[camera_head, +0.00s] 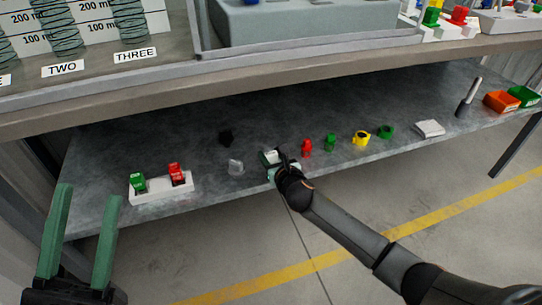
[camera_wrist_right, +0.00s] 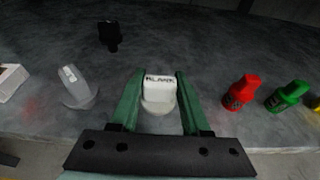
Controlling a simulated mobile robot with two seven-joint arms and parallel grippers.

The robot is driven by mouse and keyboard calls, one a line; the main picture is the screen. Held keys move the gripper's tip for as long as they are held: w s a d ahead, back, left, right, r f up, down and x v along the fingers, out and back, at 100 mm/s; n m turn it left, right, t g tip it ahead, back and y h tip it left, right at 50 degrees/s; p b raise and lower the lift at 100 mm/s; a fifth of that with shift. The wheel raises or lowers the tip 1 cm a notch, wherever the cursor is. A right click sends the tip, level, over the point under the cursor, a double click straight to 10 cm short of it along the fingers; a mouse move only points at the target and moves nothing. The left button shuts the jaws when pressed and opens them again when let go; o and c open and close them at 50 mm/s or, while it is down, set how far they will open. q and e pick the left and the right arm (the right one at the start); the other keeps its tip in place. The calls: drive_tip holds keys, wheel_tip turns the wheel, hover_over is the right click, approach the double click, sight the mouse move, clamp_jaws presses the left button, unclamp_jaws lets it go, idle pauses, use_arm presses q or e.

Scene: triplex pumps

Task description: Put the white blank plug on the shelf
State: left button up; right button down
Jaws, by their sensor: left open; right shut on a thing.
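The white blank plug (camera_wrist_right: 158,92), with dark lettering on its top, is between the green fingers of my right gripper (camera_wrist_right: 155,100) in the right wrist view. The gripper is shut on it, low over the grey lower shelf (camera_head: 215,185). I cannot tell whether the plug touches the shelf. In the head view my right gripper (camera_head: 279,162) is near the shelf's front edge, and the arm largely hides the plug. My left gripper (camera_head: 85,225) is open and empty at the lower left, in front of the shelf.
A clear plug (camera_head: 235,167) and a black one (camera_head: 226,138) stand left of my right gripper. A white holder (camera_head: 160,191) sits at the left. The upper tabletop (camera_head: 250,64) overhangs.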

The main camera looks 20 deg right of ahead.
drive_tip(key=shift+c, duration=1.8)
unclamp_jaws()
drive_tip(key=shift+s+r, duration=0.15)
drive_tip(key=shift+s, duration=0.05)
drive_tip(key=p+v, duration=0.5)
drive_tip(key=v, duration=0.5)
drive_tip(key=s+a+r+m+t+y, duration=0.1)
drive_tip(key=s+a+r+m+y, duration=0.45)
drive_tip(key=a+r+m, duration=0.2)
use_arm(q)
drive_tip(key=r, duration=0.5)
drive_tip(key=shift+s+a+r, duration=0.1)
drive_tip(key=shift+a+r, duration=0.1)
drive_tip(key=shift+a, duration=0.1)
use_arm(e)
drive_tip(key=s+r+m+t+y, duration=0.3)
drive_tip(key=s+r+m, duration=0.5)
drive_tip(key=r, duration=0.4)
drive_tip(key=s+d+r+m+t+y, duration=0.1)
drive_tip(key=s+r+m+t+y, duration=0.2)
drive_tip(key=r, duration=0.9)
drive_tip(key=s+m+y, duration=0.3)
drive_tip(key=s+m, duration=0.2)
drive_tip(key=s, duration=0.1)
drive_tip(key=shift+d+m, duration=0.25)
drive_tip(key=shift+m, duration=0.1)
